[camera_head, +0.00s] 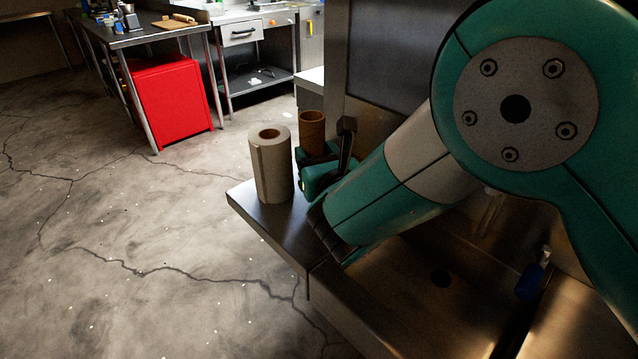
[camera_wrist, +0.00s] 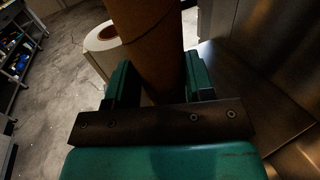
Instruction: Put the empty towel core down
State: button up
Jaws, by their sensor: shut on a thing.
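The empty towel core (camera_head: 312,128) is a brown cardboard tube, upright, at the metal counter's far end. It fills the middle of the wrist view (camera_wrist: 152,45), between the green fingers. My gripper (camera_wrist: 158,85) is shut on it. In the head view my gripper (camera_head: 318,172) and arm hide the core's lower part, so I cannot tell whether its base touches the counter. A full paper towel roll (camera_head: 271,165) stands upright on the counter just left of the core. It also shows behind the core in the wrist view (camera_wrist: 101,38).
The metal counter (camera_head: 262,212) ends in a free edge at the left, with floor beyond. A sink basin (camera_head: 425,270) lies at the right, below my arm. A metal panel (camera_head: 385,45) rises behind. A red cabinet (camera_head: 173,100) stands under a far table.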

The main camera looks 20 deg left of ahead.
notch_tip(320, 180, down, 6)
jog(key=shift+f+b, duration=0.25)
jog(key=shift+b, duration=0.4)
jog(key=o, duration=0.9)
jog(key=shift+s, duration=0.15)
